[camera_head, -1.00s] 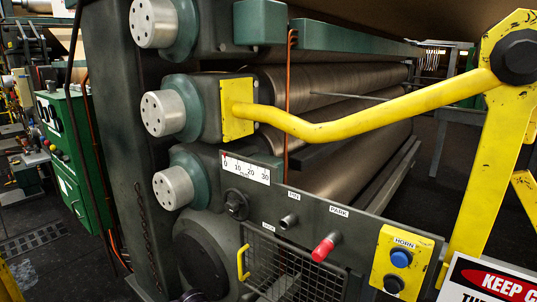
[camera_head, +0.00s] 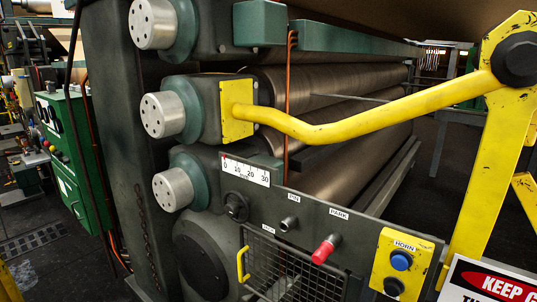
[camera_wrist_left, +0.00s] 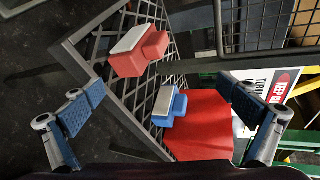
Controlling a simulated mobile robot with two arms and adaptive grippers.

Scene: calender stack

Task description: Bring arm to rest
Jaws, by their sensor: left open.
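A yellow arm (camera_head: 370,122) runs in the head view from a yellow plate (camera_head: 237,110) on the middle roll's housing up to a black pivot (camera_head: 518,58) at the right. Below it, a dark panel has a scale (camera_head: 246,171) marked 0 to 30, a grey stub (camera_head: 289,223) near the PIN label and a red knob (camera_head: 326,248) below the PARK label. My left gripper (camera_wrist_left: 160,92) shows only in its wrist view, open, with blue pads apart and nothing held between them. My right gripper is not in view.
In the wrist view, a red block (camera_wrist_left: 130,62) and a blue block (camera_wrist_left: 180,104) with grey tops appear over dark mesh, near a red surface (camera_wrist_left: 208,128). The head view shows a yellow HORN box (camera_head: 402,262), a mesh guard (camera_head: 290,268) and a KEEP sign (camera_head: 492,280).

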